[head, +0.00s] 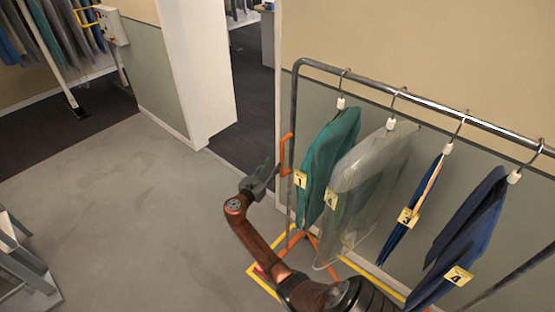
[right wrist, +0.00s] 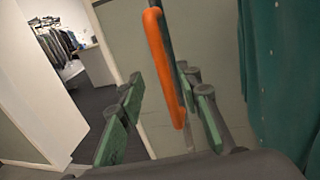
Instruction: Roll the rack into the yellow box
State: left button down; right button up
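The rack (head: 425,102) is a chrome garment rail with an orange handle (head: 285,153) on its left upright. Its orange foot (head: 296,238) shows low down. The yellow box (head: 358,266) is a yellow outline on the floor beneath the rack's left end; my right arm and the garments hide much of it. My right gripper (head: 262,180) is just left of the handle. In the right wrist view the gripper (right wrist: 163,112) has its fingers spread, with the handle (right wrist: 163,60) between them in the picture; neither finger visibly closes on it. My left gripper is out of view.
Numbered garments hang on the rack, including a teal one (head: 325,160) and a clear-bagged one (head: 368,180). A wall stands close behind. A doorway is at upper centre beside a white post (head: 200,70). A grey metal frame (head: 22,262) stands lower left.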

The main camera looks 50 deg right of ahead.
jog(key=shift+v, duration=1.45)
jog(key=s+a+f+m+y+b, duration=0.1)
jog(key=s+a+f+y, duration=0.15)
jog(key=f, duration=0.95)
jog(key=s+a+f+m+y, duration=0.1)
jog(key=s+f+y, duration=0.15)
jog(key=f, duration=0.95)
jog(key=s+a+f+y+b, duration=0.1)
jog(key=s+f+y, duration=0.15)
jog(key=f, duration=0.95)
jog(key=s+a+f+m+g+y+b, duration=0.1)
jog(key=s+a+f+m+y, duration=0.15)
jog(key=s+f, duration=0.55)
jog(key=s+a+f+m+y, duration=0.2)
jog(key=s+a+f+m, duration=0.3)
jog(key=f, duration=0.6)
jog(key=s+a+f+m+g+y, duration=0.1)
jog(key=s+a+f+m, duration=0.2)
jog(key=s, duration=0.9)
jog(key=s+a+f+m+y+b, duration=0.1)
jog(key=s+a+f+m+y, duration=0.1)
jog(key=s+f, duration=0.6)
jog(key=s+a+f+m+g+y+b, duration=0.1)
jog(key=s+a+f+m, duration=0.4)
jog(key=s, duration=1)
jog(key=shift+s+a+f+g+y, duration=0.3)
jog(key=shift+a+y, duration=0.3)
jog(key=shift+a, duration=0.1)
jog(key=shift+c, duration=0.4)
